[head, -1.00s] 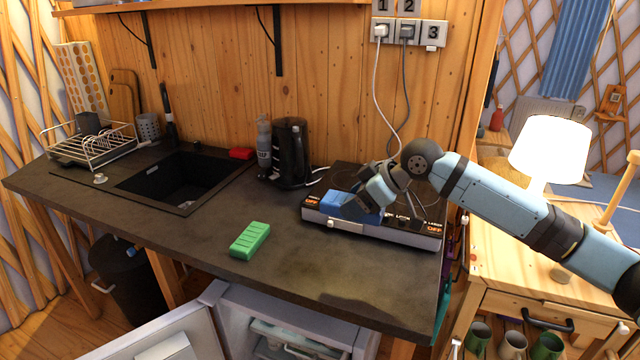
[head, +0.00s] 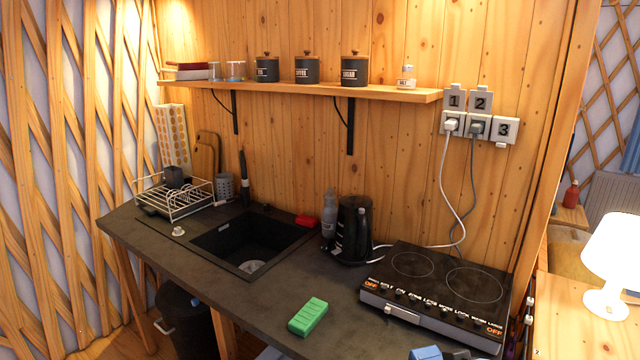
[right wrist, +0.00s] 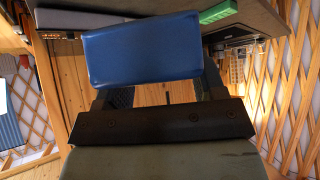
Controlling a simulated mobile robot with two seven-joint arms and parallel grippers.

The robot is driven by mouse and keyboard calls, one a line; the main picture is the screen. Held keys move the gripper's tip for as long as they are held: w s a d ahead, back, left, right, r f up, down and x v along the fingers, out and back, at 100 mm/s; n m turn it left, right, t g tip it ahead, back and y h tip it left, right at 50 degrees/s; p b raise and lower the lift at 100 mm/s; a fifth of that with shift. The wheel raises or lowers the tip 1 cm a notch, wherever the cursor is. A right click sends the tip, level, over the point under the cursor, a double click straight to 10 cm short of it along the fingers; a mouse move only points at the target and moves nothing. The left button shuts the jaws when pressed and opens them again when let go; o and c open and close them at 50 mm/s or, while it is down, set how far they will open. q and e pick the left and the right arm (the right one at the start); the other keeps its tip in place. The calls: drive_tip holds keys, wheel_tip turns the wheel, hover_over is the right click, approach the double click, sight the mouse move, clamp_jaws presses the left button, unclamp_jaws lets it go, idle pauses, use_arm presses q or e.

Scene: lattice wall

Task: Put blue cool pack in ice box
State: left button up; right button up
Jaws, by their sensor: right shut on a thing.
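The blue cool pack (right wrist: 142,50) fills the upper middle of the right wrist view, between the fingers of my right gripper (right wrist: 157,92). The gripper is shut on it. In the head view only the top of the blue pack (head: 426,353) shows at the bottom edge, in front of the hob. The rest of the pack and most of the gripper are cut off below. My left gripper is not in view. The ice box cannot be made out in the frames from now.
A green block (head: 308,316) lies on the dark worktop (head: 235,300). The hob (head: 437,289) is at the right, with a black kettle (head: 353,230) beside it. The sink (head: 250,240) is at the left. The worktop's front edge lies near the pack.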

drive_tip(key=shift+s+d+r+m+h+p, duration=0.25)
drive_tip(key=shift+s+d+m+h, duration=0.15)
drive_tip(key=shift+s+d, duration=0.2)
drive_tip(key=shift+s+d+r+m+h+p, duration=0.2)
drive_tip(key=shift+s+d+m+h, duration=0.1)
drive_tip(key=shift+s+d+m, duration=0.5)
drive_tip(key=shift+s, duration=0.15)
drive_tip(key=shift+w, duration=0.1)
